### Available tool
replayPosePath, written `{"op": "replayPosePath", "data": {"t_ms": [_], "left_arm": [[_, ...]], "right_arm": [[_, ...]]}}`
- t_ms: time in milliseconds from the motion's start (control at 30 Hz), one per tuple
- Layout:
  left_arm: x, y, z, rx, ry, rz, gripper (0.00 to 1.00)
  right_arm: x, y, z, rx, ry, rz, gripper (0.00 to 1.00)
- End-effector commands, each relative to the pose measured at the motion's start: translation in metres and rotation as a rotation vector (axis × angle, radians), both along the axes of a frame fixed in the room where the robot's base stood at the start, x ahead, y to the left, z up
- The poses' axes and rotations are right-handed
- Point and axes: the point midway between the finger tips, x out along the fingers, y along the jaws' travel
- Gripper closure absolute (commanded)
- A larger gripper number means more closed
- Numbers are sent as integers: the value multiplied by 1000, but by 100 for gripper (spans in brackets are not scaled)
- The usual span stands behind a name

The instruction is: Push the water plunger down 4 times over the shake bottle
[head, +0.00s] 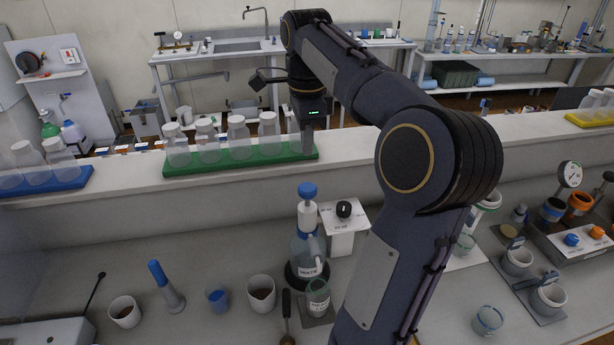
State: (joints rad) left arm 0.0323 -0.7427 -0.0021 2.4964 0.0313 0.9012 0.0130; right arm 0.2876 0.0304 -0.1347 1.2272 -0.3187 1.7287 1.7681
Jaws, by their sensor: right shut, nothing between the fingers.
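The water dispenser (309,250) is a clear bottle with a white pump neck, standing on a dark round base on the bench. Its plunger (308,190) has a blue knob on top and stands raised. The shake bottle (318,296), a clear labelled jar, stands just in front of the dispenser, below its spout. My right gripper (307,152) points down, shut and empty. In the picture it is above the blue knob, with a visible gap between them. The right arm covers the bench to the right of the dispenser. My left gripper is not in view.
A green rack (240,165) of bottles stands on the raised ledge behind the gripper. A white box with a black knob (344,209) is close right of the dispenser.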

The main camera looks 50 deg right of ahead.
Motion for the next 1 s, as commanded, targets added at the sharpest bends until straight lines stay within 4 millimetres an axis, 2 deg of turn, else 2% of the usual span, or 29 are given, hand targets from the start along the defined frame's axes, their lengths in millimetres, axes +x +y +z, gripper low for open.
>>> {"op": "replayPosePath", "data": {"t_ms": [33, 200, 400, 600, 900, 1000], "left_arm": [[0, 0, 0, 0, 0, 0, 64], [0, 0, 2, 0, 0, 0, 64], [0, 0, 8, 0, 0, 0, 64], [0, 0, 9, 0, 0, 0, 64], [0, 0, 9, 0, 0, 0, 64], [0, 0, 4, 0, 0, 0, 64]], "right_arm": [[-1, 0, -12, 2, 5, -1, 100], [-1, 0, -47, 2, 4, -1, 100], [0, 0, -76, 1, 2, 0, 100], [0, 0, -89, 1, 0, 0, 100], [0, 0, -90, 0, -1, 0, 100], [0, 0, -96, 1, -1, 0, 100]]}}
